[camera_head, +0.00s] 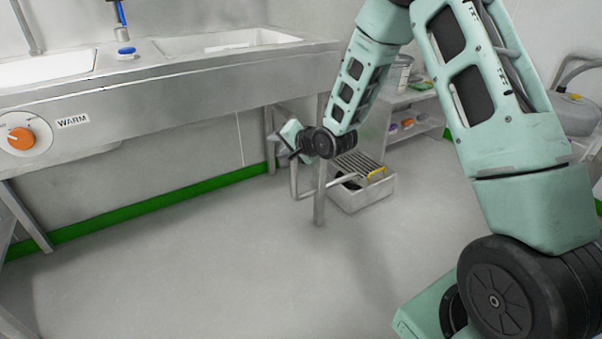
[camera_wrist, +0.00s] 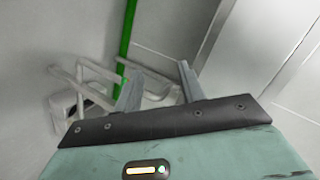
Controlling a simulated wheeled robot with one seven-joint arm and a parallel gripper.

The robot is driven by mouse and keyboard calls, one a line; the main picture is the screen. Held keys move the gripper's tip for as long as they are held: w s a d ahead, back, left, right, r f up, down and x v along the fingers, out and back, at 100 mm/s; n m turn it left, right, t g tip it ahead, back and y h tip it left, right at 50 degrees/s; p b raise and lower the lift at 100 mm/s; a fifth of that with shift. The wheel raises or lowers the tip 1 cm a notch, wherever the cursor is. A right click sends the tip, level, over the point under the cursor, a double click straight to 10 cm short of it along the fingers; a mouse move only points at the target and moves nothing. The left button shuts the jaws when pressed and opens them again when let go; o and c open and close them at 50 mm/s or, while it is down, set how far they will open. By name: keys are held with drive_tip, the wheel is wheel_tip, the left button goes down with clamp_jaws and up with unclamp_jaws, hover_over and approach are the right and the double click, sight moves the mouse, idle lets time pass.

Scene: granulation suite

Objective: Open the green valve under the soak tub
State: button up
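Two sink-like basins are set in the steel counter, one at the left (camera_head: 45,68) and one at the right (camera_head: 225,42); I cannot tell which is the soak tub. No green valve can be made out in either view. My gripper (camera_head: 288,142) is low beside the counter's right front leg, under its right end, and partly hidden by my wrist. In the wrist view my gripper (camera_wrist: 158,84) shows two grey fingers apart, with no object clearly between them. Pale bent pipes (camera_wrist: 85,72) lie beyond the fingers, mostly to the left.
An orange knob (camera_head: 21,138) marked WARM is on the counter front. A steel leg (camera_head: 320,185) stands by my gripper. A grey box with a slatted top (camera_head: 362,198) is on the floor beside it. A green wall stripe (camera_wrist: 127,35) runs behind. The floor in front is clear.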

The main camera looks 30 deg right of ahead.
drive_tip(key=d+f+m+t+h+b, duration=0.2)
drive_tip(key=d+f+m+t+b, duration=0.4)
drive_tip(key=d+f+b, duration=0.75)
drive_tip(key=shift+m+g, duration=0.3)
drive_tip(key=shift+m, duration=0.3)
drive_tip(key=shift+w+d+f+b, duration=0.45)
drive_tip(key=shift+w+d, duration=0.05)
drive_tip(key=shift+w, duration=2.5)
drive_tip(key=shift+w+d+f+b, duration=0.4)
drive_tip(key=shift+w+d+b, duration=0.1)
drive_tip(key=shift+w, duration=2.55)
drive_tip(key=shift+w+d+f+b, duration=0.45)
drive_tip(key=shift+w+d, duration=0.05)
drive_tip(key=shift+w, duration=2.5)
clamp_jaws()
